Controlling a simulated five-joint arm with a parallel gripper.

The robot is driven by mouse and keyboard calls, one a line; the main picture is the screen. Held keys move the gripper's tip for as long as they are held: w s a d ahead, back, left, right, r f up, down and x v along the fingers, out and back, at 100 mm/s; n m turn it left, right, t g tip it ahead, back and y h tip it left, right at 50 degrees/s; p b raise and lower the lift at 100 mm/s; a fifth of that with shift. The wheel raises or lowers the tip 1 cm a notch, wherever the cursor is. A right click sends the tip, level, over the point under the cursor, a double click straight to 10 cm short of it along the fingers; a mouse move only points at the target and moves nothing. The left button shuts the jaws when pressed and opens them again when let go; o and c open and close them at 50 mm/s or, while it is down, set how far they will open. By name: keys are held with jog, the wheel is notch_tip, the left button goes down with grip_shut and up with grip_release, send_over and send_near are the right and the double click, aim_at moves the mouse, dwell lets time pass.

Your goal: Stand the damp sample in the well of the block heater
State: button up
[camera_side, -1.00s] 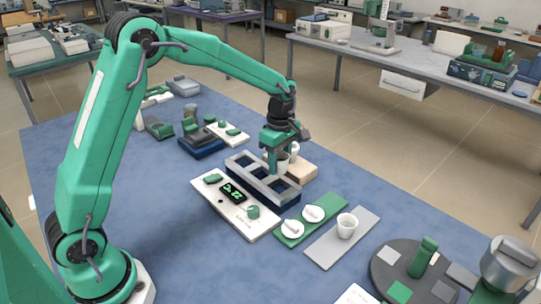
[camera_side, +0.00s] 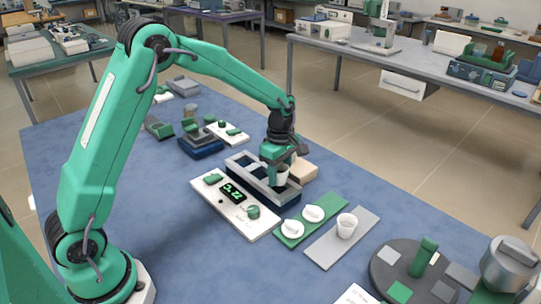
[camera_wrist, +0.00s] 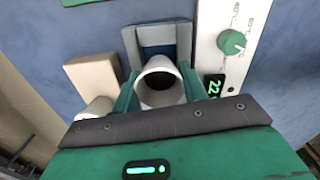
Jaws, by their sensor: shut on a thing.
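My gripper (camera_side: 281,168) is shut on a white cup (camera_side: 283,178). In the wrist view the cup (camera_wrist: 160,82) sits between the two green fingers, its round mouth toward the camera and its inside dark. The cup is roughly upright, at the right part of the grey block heater (camera_side: 247,178). I cannot tell whether its base is inside a well or just above it. In the wrist view a bare stretch of the block heater (camera_wrist: 158,30) shows beyond the cup.
A white control panel (camera_side: 261,228) with a lit display and green knob lies along the heater. A beige block (camera_wrist: 93,80) and a second white cup (camera_wrist: 97,107) are on its other side. A green mat (camera_side: 322,208) with two white lids and a grey mat (camera_side: 325,250) with another cup are nearby.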

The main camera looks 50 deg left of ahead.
jog(key=shift+f, duration=0.95)
jog(key=o, duration=1.1)
jog(key=shift+c, duration=0.2)
jog(key=shift+o, duration=0.4)
jog(key=o, duration=0.3)
jog(key=shift+r, duration=0.1)
jog(key=shift+r, duration=3.9)
